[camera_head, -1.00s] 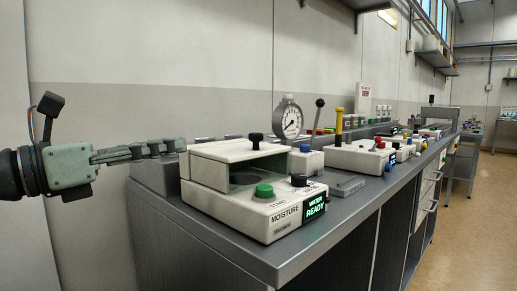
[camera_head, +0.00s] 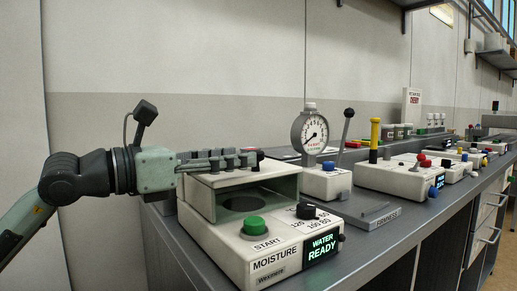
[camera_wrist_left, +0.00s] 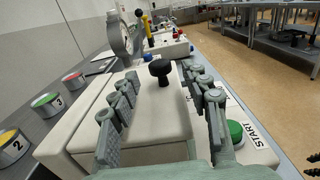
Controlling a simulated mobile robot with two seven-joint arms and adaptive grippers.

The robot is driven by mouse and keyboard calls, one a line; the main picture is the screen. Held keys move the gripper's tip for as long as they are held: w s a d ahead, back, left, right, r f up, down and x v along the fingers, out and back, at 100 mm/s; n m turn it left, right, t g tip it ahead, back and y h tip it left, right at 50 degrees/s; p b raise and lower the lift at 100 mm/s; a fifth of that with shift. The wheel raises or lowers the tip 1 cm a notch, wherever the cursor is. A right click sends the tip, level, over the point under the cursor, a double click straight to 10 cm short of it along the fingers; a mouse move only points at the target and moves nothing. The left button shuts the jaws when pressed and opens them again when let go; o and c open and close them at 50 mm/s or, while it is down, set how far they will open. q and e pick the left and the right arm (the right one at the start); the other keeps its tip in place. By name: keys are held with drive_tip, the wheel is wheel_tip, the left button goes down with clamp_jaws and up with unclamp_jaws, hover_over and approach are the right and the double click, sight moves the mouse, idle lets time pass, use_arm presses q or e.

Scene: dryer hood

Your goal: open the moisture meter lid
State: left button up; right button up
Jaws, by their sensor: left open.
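The moisture meter (camera_head: 262,262) is a cream box on the bench with a green START button (camera_head: 254,226) and a display reading "WATER READY". Its cream lid (camera_head: 240,181) lies over the back part; below its front edge a recess with a dark round spot shows. My left gripper (camera_head: 250,158) reaches in from the left just above the lid. In the left wrist view its open fingers (camera_wrist_left: 158,78) stand on either side of the lid's black knob (camera_wrist_left: 160,69), with gaps to it. In the head view the fingers mostly hide the knob (camera_head: 261,154).
A round dial gauge (camera_head: 314,133) stands behind the meter, with other button boxes (camera_head: 400,178) along the bench to the right. In the left wrist view, coloured numbered pots (camera_wrist_left: 46,103) stand at the left. The wall runs behind the bench.

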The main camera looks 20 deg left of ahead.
sight(256, 151)
use_arm(q)
drive_tip(key=p+x, duration=0.1)
drive_tip(key=x, duration=0.4)
drive_tip(key=shift+w, duration=0.1)
use_arm(e)
drive_tip(key=x, duration=0.4)
drive_tip(key=shift+a+f, duration=0.25)
drive_tip(key=shift+a, duration=0.1)
use_arm(q)
clamp_jaws()
